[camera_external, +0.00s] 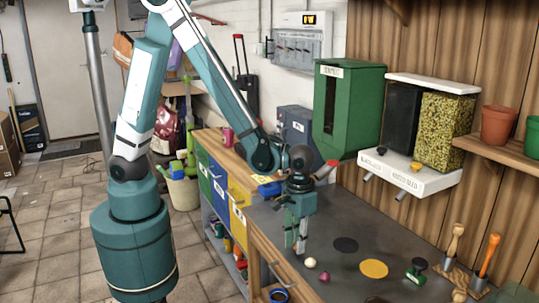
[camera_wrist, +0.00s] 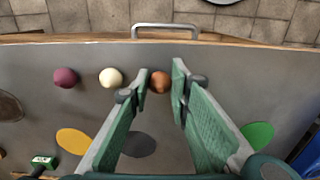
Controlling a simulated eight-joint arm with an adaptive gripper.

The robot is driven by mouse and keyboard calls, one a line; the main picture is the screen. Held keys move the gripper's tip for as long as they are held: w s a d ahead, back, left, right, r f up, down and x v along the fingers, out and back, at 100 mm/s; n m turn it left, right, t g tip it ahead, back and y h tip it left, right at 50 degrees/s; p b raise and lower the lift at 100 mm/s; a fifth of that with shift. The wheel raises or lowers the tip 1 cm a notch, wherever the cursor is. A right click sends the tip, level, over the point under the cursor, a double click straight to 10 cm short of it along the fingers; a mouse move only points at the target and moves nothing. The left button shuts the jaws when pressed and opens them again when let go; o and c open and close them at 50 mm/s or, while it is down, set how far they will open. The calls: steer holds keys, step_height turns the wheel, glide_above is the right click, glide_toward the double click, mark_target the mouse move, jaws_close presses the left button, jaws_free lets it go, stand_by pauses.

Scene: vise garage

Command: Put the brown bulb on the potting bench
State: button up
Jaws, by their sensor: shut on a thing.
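The brown bulb (camera_wrist: 159,82) shows in the wrist view between the fingertips of my gripper (camera_wrist: 160,84). My gripper is shut on it. In the external view my gripper (camera_external: 298,246) points down low over the grey bench top (camera_external: 400,236), near its front edge; the fingers hide the brown bulb there. I cannot tell whether the bulb touches the top. A cream bulb (camera_wrist: 111,77) lies just left of the brown one in the wrist view, and a purple bulb (camera_wrist: 65,78) lies farther left. Both also lie on the top in the external view: cream (camera_external: 310,262), purple (camera_external: 325,276).
A dark disc (camera_external: 345,245) and a yellow disc (camera_external: 374,268) lie flat on the top. A green dispenser (camera_external: 350,105) and a seed dispenser (camera_external: 446,130) hang on the wall.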

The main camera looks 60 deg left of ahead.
steer(key=shift+f, duration=0.4)
steer(key=shift+f, duration=0.2)
steer(key=o, duration=0.7)
steer(key=shift+r, duration=0.2)
steer(key=shift+r+p, duration=0.75)
steer(key=shift+r, duration=5.25)
